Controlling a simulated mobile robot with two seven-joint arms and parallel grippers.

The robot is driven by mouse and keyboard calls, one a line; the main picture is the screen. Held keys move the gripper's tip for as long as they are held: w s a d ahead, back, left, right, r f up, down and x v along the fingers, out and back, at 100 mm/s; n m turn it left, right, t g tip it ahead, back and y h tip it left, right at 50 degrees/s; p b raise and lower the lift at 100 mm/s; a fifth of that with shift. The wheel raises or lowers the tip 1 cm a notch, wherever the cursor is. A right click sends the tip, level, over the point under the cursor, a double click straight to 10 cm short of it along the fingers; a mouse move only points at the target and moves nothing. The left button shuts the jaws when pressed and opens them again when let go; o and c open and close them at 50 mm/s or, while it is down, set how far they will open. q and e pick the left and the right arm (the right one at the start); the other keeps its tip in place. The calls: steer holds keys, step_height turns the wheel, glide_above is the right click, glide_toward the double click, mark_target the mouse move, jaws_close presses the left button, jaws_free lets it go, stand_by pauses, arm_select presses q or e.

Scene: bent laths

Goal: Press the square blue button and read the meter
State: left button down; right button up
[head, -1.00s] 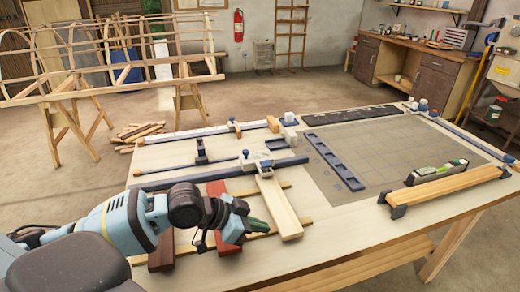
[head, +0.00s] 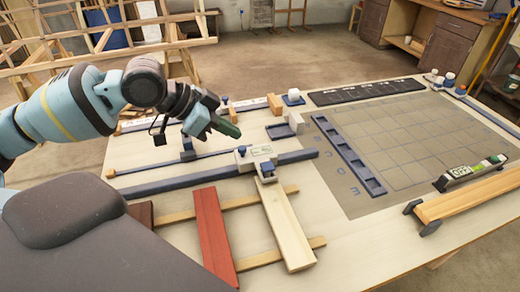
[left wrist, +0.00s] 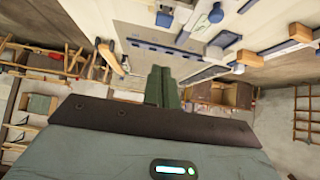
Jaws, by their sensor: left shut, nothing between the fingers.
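A small pale box (head: 251,155) with a greenish-marked face sits on the dark blue rail. A round blue knob (head: 241,150) is on its left, and a dark blue square-looking piece (head: 266,168) is at its front, over the end of a pale lath. The marking is too small to read, and I cannot tell if it is a meter. My left gripper (head: 229,129) is shut and empty, its green fingertips in the air above and behind the box. In the left wrist view its fingers (left wrist: 163,86) are together. My right gripper is not in view.
A red board (head: 213,235) and a pale lath (head: 284,222) lie on the near table. A white block with a blue base (head: 293,97) stands farther back. A device with a green label (head: 470,171) lies by a wooden bar (head: 470,197) at right. A gridded mat (head: 410,145) lies mostly clear.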

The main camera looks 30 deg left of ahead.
arm_select(q)
steer(key=shift+s+d+r, duration=0.1)
steer(key=shift+s, duration=0.1)
glide_above(271, 166)
steer(key=s+a, duration=0.2)
step_height(271, 166, down, 7)
step_height(271, 166, down, 3)
steer(key=shift+f+b, duration=0.1)
steer(key=shift+b, duration=0.2)
steer(key=shift+f, duration=0.45)
